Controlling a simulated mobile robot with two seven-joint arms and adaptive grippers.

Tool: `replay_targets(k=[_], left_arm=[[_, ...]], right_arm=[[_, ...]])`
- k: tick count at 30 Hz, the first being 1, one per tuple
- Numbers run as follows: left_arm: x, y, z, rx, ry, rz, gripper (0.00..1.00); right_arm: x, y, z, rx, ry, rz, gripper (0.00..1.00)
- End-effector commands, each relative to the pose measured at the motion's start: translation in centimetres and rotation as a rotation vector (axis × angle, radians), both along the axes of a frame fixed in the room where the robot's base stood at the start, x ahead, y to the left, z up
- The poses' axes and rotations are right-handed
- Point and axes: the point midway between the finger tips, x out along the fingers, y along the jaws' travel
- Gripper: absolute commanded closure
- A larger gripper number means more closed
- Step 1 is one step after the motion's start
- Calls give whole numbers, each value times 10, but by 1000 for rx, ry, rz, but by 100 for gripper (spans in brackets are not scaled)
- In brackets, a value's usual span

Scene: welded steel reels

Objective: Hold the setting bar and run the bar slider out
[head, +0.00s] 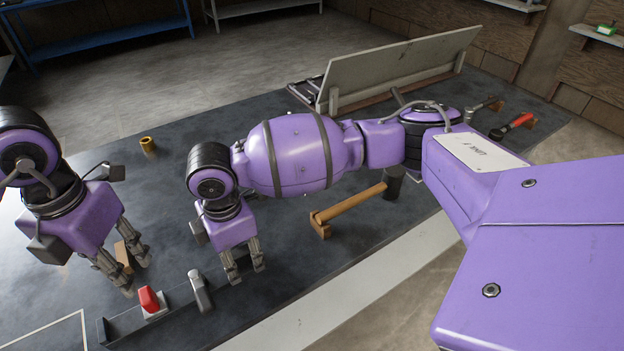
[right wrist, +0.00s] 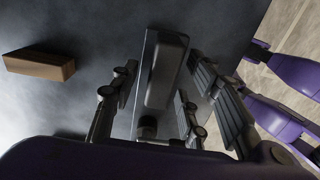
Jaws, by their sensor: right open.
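The dark setting bar (head: 172,318) lies along the table's front edge, with a raised stop at its left end. A grey rounded piece (head: 200,292), apparently the bar slider, stands on it. In the right wrist view the slider (right wrist: 167,72) shows between the fingers of my right gripper (right wrist: 160,100), with no grip visible. In the head view my right gripper (head: 244,276) is open, pointing down just right of the slider. My left gripper (head: 121,268) points down behind the bar's left end, fingers apart. A wooden block (head: 123,257) shows by its fingers.
A red-topped piece (head: 150,300) on a pale base stands left of the slider; whether it is on the bar is unclear. The table's middle is mostly clear.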

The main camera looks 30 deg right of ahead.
Motion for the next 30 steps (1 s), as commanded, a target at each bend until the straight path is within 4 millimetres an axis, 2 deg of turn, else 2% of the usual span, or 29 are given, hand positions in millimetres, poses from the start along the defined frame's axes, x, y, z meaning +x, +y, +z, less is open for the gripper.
replay_targets(k=[5,15,24,25,27,30], left_arm=[[0,0,0,0,0,0,69],[0,0,0,0,0,0,69],[0,0,0,0,0,0,69],[0,0,0,0,0,0,69],[0,0,0,0,0,0,69],[0,0,0,0,0,0,69]], right_arm=[[0,0,-1,0,1,0,58],[0,0,0,1,-1,1,100],[1,1,1,1,-2,2,100],[1,1,1,1,-2,2,83],[1,1,2,1,-3,2,92],[1,1,2,1,-3,2,92]])
